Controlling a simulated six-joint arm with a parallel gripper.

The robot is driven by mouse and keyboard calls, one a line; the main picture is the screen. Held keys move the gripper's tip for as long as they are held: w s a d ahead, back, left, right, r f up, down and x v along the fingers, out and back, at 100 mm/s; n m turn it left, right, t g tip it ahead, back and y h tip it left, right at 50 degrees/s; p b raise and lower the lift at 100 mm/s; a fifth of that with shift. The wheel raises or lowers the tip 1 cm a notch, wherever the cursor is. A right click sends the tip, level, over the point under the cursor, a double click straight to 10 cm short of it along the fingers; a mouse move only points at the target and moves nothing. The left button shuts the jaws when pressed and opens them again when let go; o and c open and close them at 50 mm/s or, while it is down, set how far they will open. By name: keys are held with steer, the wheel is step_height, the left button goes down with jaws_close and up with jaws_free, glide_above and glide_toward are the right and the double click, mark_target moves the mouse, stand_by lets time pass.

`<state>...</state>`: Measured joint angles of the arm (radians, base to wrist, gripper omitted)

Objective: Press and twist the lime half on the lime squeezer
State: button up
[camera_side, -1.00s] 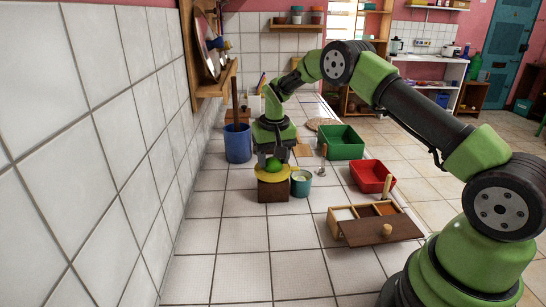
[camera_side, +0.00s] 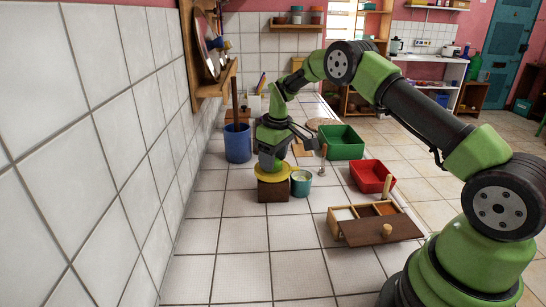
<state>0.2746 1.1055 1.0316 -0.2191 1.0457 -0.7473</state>
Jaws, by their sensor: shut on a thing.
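The lime squeezer (camera_side: 283,174) is a round yellow dish on top of a brown wooden block (camera_side: 273,192), in the middle-left of the side view. My gripper (camera_side: 270,165) points down right over the dish, with its fingers low at the dish's centre. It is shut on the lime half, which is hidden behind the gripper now. The squeezer's cone is also hidden, so I cannot see exactly how the lime meets it.
A teal cup (camera_side: 301,187) stands close to the right of the block. A blue bucket (camera_side: 238,145) is at the back left by the tiled wall. A green bin (camera_side: 342,149), a red bin (camera_side: 371,176) and a wooden compartment box (camera_side: 362,234) stand to the right. The front tiles are clear.

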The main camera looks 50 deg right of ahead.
stand_by(0.4)
steer(key=shift+r, duration=3.05)
